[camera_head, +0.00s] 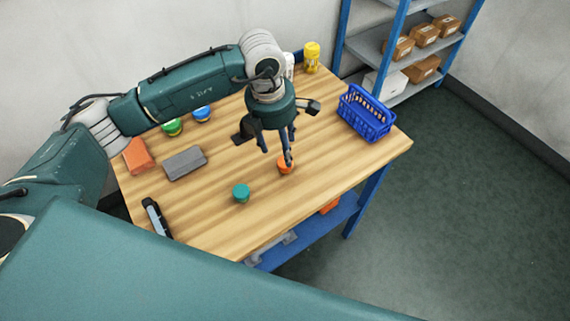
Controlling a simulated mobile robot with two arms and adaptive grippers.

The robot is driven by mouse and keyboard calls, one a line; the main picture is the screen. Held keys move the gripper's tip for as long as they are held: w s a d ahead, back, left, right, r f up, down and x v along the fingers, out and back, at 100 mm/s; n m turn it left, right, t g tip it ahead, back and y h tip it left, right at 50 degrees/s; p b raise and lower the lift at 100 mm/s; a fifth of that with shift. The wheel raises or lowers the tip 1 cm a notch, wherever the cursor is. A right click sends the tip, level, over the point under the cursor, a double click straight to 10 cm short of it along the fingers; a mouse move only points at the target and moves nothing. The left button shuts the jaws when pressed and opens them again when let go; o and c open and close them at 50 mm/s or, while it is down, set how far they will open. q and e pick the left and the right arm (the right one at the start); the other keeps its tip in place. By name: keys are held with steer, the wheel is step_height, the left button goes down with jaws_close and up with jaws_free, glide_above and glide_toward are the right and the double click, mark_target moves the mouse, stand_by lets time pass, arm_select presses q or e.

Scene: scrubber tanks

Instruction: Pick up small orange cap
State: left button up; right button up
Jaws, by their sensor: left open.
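The small orange cap (285,168) sits on the wooden table (320,180), a little right of the table's middle. My left gripper (277,158) comes in from the left and points down, with its fingers open. Its fingertips are at the orange cap, and one finger overlaps the cap's top edge in this view. I cannot tell whether it touches the cap. Part of the cap is hidden behind that finger. My right gripper is not in view.
A teal cap (241,193) stands left of the orange cap. A blue basket (366,114) is at the right, and a yellow bottle (312,57) at the back. A grey block (184,163) and an orange block (138,155) lie left. The table's front right is clear.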

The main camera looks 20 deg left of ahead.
mark_target(281, 166)
arm_select(q)
steer(key=shift+w+f, duration=0.1)
steer(key=shift+f, duration=0.85)
steer(key=shift+d+f+p, duration=0.1)
steer(key=shift+f+p, duration=0.15)
steer(key=shift+p, duration=0.1)
steer(key=f, duration=0.1)
steer(key=f+p, duration=0.1)
steer(key=f, duration=0.1)
steer(key=f+p, duration=0.1)
steer(key=shift+w+d+f, duration=0.1)
steer(key=shift+d+f, duration=0.05)
steer(key=shift+d, duration=0.25)
steer(key=shift+f, duration=0.4)
steer(key=shift+w, duration=0.1)
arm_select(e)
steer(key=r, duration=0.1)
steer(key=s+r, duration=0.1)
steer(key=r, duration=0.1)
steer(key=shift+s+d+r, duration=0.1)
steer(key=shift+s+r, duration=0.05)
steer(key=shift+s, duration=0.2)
arm_select(q)
steer(key=shift+c, duration=0.5)
steer(key=c, duration=1)
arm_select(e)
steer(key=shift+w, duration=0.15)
